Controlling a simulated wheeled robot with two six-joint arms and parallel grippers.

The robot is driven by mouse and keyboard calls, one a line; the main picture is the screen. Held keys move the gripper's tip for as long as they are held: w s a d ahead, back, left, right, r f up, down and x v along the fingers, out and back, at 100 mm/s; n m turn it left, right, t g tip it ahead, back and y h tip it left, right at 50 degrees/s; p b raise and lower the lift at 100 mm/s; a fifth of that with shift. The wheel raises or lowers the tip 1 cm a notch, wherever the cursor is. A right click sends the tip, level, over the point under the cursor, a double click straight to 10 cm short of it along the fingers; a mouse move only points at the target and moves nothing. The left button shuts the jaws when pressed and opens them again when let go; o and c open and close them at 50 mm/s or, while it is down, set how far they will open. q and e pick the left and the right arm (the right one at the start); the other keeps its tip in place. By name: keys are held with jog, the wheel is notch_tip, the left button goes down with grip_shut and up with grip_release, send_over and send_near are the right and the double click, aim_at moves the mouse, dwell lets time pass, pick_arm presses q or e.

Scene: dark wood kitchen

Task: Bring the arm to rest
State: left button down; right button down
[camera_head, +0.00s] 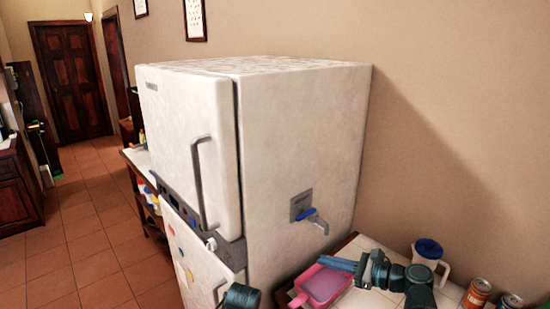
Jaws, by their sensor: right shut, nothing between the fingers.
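My right gripper (336,263) shows at the bottom right, at the end of my dark arm. Its bluish fingers point left and are shut together with nothing between them. In the picture they overlap the upper right edge of a pink container (322,285) on the tiled counter; whether they touch it I cannot tell. A dark rounded part of mine shows at the bottom edge, left of the container. My left gripper is not in view.
A white fridge (305,150) with a blue-handled tap (312,217) on its side stands just left of the counter. A blue-lidded jug (430,256) and cans (476,294) are right of my arm. Open tiled floor (90,245) lies at the left.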

jog(key=s+a+f+n+g+h, duration=0.2)
jog(key=s+a+f+n+g, duration=0.25)
jog(key=a+f+n, duration=0.4)
jog(key=s+a+f+n+g+h, duration=0.3)
jog(key=s+f+n+h, duration=0.6)
jog(key=n, duration=0.9)
jog(key=g+h, duration=0.2)
jog(key=h, duration=0.1)
jog(key=shift+s+a+f, duration=0.15)
jog(key=shift+s+a, duration=0.25)
